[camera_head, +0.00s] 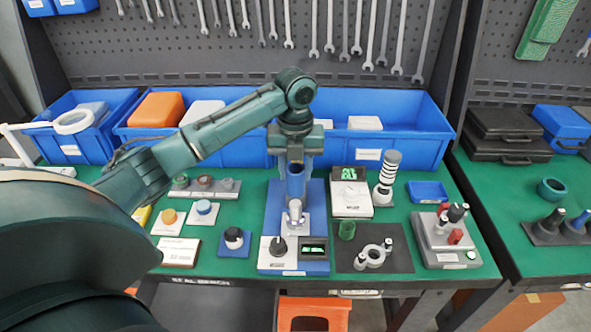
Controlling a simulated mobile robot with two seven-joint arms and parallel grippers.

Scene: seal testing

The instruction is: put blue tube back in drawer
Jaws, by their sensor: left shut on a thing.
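The blue tube (296,184) is upright in the middle of the bench, in front of the blue bins. My left gripper (296,165) points straight down from above and is shut on the tube's upper part. The tube is over the blue test stand (280,205), just behind its metal fitting (295,214). I cannot tell whether its lower end touches the stand. Below the bench's front edge, a dark flat surface (215,310) shows that may be the open drawer; its inside is mostly cut off. My right gripper is not in view.
A white display scale (350,192), a black and white striped post (387,175) and a green ring (347,230) stand to the right. Small seal parts on blocks (203,212) are to the left. Large blue bins (400,143) line the back. An orange stool (313,312) is below.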

